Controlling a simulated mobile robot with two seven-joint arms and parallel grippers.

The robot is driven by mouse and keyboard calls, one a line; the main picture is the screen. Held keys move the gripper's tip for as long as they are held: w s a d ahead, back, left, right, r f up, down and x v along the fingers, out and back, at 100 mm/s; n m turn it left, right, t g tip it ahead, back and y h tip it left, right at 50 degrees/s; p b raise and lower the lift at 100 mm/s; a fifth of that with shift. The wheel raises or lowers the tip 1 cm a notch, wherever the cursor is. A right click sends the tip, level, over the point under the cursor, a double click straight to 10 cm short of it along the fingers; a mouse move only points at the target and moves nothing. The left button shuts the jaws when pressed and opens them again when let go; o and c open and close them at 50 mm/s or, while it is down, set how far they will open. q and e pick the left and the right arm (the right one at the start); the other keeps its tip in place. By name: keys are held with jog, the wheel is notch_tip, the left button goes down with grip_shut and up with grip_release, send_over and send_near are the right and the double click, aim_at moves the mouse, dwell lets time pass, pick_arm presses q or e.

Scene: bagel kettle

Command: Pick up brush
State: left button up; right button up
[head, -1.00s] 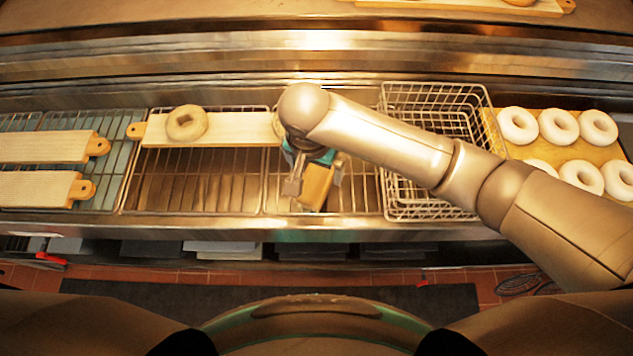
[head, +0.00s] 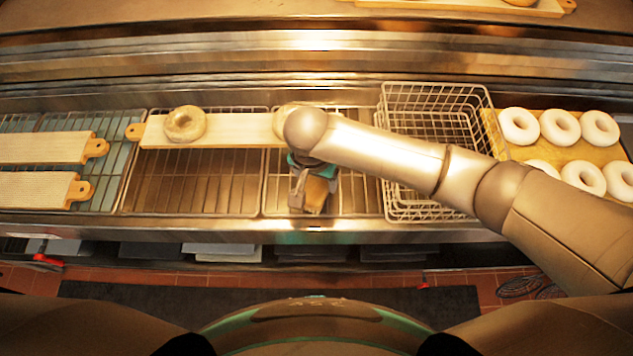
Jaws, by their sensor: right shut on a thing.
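My right gripper (head: 312,200) is low over the rack section right of centre, under the end of my right arm. It is shut on the brush (head: 318,190), a tan, wooden-looking block seen between and beside the fingers. The arm's end hides the upper part of the gripper, and I cannot tell whether the brush touches the rack. My left gripper is not in view.
A wire basket (head: 432,208) stands to the right, then a board with several pale dough rings (head: 560,126). Two boards (head: 40,147) lie at left. The middle rack (head: 195,180) is clear.

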aim_at(316, 179)
jog(key=c, duration=0.8)
notch_tip(316, 179, up, 18)
jog(key=p, duration=0.3)
jog(key=shift+r, duration=0.25)
jog(key=shift+r+p, duration=0.65)
jog(key=shift+r, duration=0.1)
